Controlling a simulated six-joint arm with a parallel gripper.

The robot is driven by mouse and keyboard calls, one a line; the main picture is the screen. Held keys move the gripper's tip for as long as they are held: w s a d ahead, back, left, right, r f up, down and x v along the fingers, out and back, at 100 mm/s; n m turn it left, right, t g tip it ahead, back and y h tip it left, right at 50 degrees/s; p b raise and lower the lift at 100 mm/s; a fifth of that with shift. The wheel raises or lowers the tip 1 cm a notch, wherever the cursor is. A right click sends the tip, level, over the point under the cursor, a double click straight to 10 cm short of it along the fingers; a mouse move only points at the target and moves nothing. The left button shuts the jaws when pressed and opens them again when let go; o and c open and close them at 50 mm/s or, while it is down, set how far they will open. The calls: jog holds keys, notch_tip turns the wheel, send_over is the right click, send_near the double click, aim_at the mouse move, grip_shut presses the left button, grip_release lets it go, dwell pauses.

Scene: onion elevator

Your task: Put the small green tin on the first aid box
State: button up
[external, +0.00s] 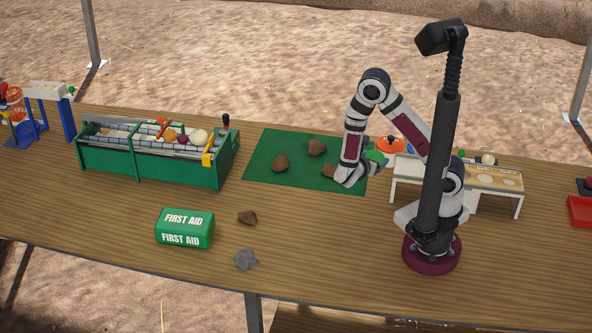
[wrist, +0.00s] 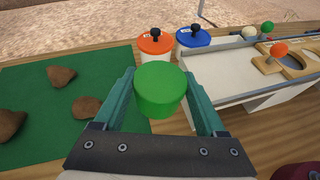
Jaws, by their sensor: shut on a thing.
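The small green tin (wrist: 160,88) is between my gripper's fingers (wrist: 160,100) in the wrist view, and the fingers are shut on it. In the external view the tin (external: 375,157) shows partly behind my gripper, near the right edge of the green mat. I cannot tell whether it is lifted clear of the table. The first aid box (external: 185,228) is green with white lettering and lies on the table at front left, well away from my gripper. Its top looks bare.
Brown rocks (external: 280,163) lie on the green mat (external: 262,145). A brown rock (external: 247,217) and a grey rock (external: 245,259) lie near the first aid box. A green rack (external: 150,165) stands behind it. Orange-lidded (wrist: 155,43) and blue-lidded (wrist: 193,38) tins stand beyond my gripper.

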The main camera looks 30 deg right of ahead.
jog(key=w+a+r+n+t+y, duration=0.1)
jog(key=w+a+n+t+y, duration=0.45)
jog(key=a, duration=0.85)
jog(key=w+a+r+n+t+y, duration=0.2)
jog(key=w+a+n+y, duration=0.6)
jog(key=a, duration=0.6)
jog(key=a+r+n+g+y, duration=0.1)
jog(key=a+r+n+y, duration=0.1)
jog(key=a, duration=0.4)
jog(key=a+r+n+g+y, duration=0.1)
jog(key=a+r+n+y, duration=0.15)
jog(key=a, duration=0.35)
send_over(203, 225)
notch_tip(203, 225, down, 7)
jog(key=shift+w+d+f, duration=0.1)
jog(key=shift+d+f, duration=0.05)
notch_tip(203, 225, down, 4)
jog(key=shift+f, duration=0.1)
